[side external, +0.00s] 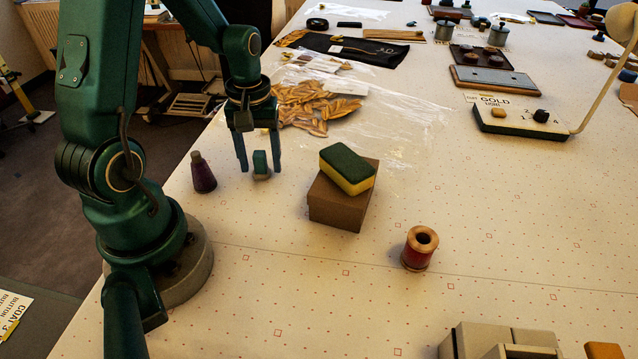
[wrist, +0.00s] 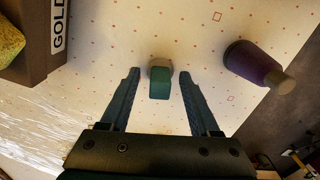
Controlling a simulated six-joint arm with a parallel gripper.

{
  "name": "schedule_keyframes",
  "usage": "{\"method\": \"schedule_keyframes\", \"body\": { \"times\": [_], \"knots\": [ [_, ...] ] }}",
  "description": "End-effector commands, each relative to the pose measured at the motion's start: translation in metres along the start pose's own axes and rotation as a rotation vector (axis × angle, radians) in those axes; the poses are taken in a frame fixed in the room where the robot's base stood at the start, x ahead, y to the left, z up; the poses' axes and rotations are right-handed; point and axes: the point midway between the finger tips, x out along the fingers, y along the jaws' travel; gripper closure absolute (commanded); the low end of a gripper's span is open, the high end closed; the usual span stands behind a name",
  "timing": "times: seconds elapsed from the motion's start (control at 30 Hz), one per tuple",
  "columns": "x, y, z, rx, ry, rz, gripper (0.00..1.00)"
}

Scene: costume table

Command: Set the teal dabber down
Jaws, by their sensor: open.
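The teal dabber (side external: 260,163) stands upright on the patterned table (side external: 230,280), with its pale end down and its teal block on top. It also shows in the wrist view (wrist: 160,84), centred between my fingers. My gripper (side external: 259,170) is open around the dabber, one finger on each side. In the wrist view my gripper (wrist: 158,78) shows a gap between the dabber and each finger.
A purple bottle-shaped thing (side external: 203,173) stands close by on the left. A brown box (side external: 342,201) with a green and yellow sponge (side external: 347,169) on top stands to the right. A thread spool (side external: 419,248) is farther right. Leaf-like pieces (side external: 312,108) lie behind.

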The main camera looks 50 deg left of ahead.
Motion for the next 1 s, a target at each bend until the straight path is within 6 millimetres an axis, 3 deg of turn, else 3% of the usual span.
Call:
{"method": "schedule_keyframes", "body": {
  "times": [0.1, 0.2, 0.27, 0.73, 1.0],
  "knots": [
    [0.0, 0.0, 0.0, 0.0, 0.0, 0.0, 0.41],
    [0.0, 0.0, 0.0, 0.0, 0.0, 0.0, 0.8],
    [0.0, 0.0, 0.0, 0.0, 0.0, 0.0, 1.0],
    [-0.005, 0.0, 0.0, 0.0, 0.001, 0.0, 1.0],
    [-0.033, 0.001, -0.001, 0.0, 0.006, 0.002, 1.0]
  ]
}}
